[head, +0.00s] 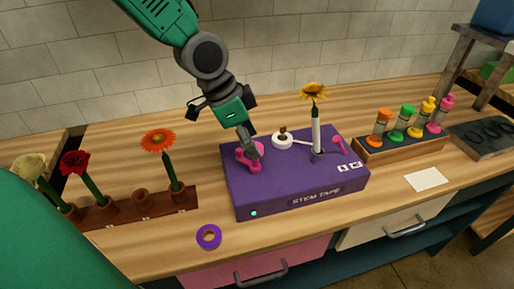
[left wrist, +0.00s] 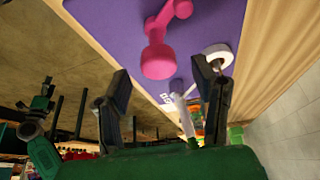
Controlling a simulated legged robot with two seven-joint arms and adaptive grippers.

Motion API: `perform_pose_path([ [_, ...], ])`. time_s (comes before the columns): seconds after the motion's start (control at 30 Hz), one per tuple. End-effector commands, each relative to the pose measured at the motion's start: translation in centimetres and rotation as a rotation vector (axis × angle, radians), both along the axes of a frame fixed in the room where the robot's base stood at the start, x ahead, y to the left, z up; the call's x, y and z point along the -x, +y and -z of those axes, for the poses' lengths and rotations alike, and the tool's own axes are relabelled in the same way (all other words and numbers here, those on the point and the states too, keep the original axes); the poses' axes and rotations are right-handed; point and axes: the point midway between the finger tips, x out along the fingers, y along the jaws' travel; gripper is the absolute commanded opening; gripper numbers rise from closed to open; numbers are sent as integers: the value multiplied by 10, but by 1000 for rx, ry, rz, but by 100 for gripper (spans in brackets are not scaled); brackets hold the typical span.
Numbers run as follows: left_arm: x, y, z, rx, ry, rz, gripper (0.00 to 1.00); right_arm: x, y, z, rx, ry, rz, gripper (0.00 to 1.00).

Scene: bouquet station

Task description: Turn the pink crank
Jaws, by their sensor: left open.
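The pink crank (head: 255,165) sits on the left part of the purple stem tape box (head: 300,190). In the left wrist view the pink crank (left wrist: 158,58) has a round knob nearest the camera and an arm reaching back to the box top. My left gripper (head: 247,145) points down over the crank and hides part of it in the head view. Its two fingers (left wrist: 165,88) are apart in the left wrist view, with the knob ahead of the gap between them. I cannot tell whether they touch it. My right gripper is not in view.
A wooden rack (head: 150,208) with flowers is at the left, a purple ring (head: 209,237) in front. A holder (head: 400,143) with several colored-top bottles is at the right.

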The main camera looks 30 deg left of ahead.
Motion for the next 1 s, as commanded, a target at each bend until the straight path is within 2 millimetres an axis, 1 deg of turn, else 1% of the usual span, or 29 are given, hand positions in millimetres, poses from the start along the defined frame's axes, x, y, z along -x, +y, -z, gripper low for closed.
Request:
perform_pose_path([
  [0.03, -2, -2, 8, -3, 2, 1, 53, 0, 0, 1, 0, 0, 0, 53],
  [0.2, -6, -7, 20, -2, 0, 1, 53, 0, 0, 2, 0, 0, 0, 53],
  [0.53, -7, -10, 22, -1, -1, -1, 53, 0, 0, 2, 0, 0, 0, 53],
  [0.57, -7, -9, 22, -1, -1, -1, 46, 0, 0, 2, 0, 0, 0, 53],
  [0.6, -7, -9, 22, -1, -1, 0, 32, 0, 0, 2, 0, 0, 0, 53],
  [0.67, -7, -8, 23, -1, -1, 0, 11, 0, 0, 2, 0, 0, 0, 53],
  [0.7, -6, -8, 23, -1, -1, 0, 3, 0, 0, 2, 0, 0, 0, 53],
  [0.87, -6, -8, 23, -1, 1, -8, 3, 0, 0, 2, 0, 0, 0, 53],
  [1.0, -5, -7, 22, -7, 3, -89, 3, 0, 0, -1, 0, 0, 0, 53],
])
